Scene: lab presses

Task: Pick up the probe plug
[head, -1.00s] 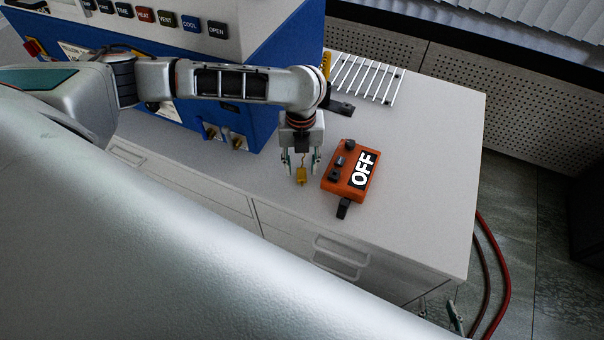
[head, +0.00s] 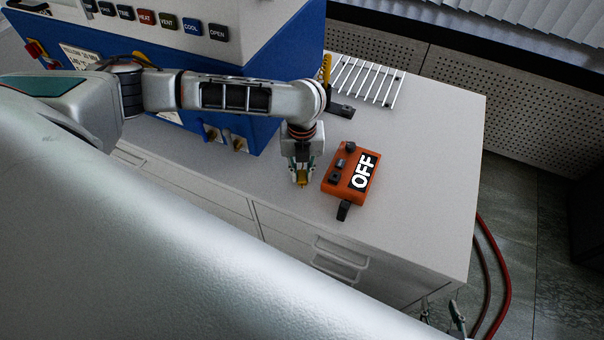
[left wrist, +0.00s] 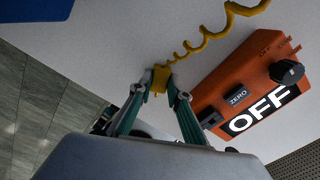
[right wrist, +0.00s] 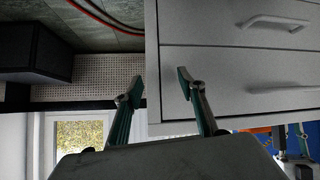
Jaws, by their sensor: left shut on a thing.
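The probe plug (head: 302,179) is a small yellow piece near the front of the cabinet top. My left gripper (head: 301,181) is shut on it from above, just left of the orange meter. In the left wrist view the yellow plug (left wrist: 160,78) sits between the two fingertips (left wrist: 160,84), with a coiled yellow cord (left wrist: 205,38) running from it up to the right. I cannot tell whether the plug touches the top. My right gripper (right wrist: 155,82) is open and empty in front of the cabinet drawers. It shows partly at the head view's bottom edge.
The orange meter (head: 345,190) marked OFF stands close right of the left gripper. A blue and white press (head: 260,60) is behind to the left. A white slatted rack (head: 368,78) lies at the back. The right side of the top (head: 435,160) is clear.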

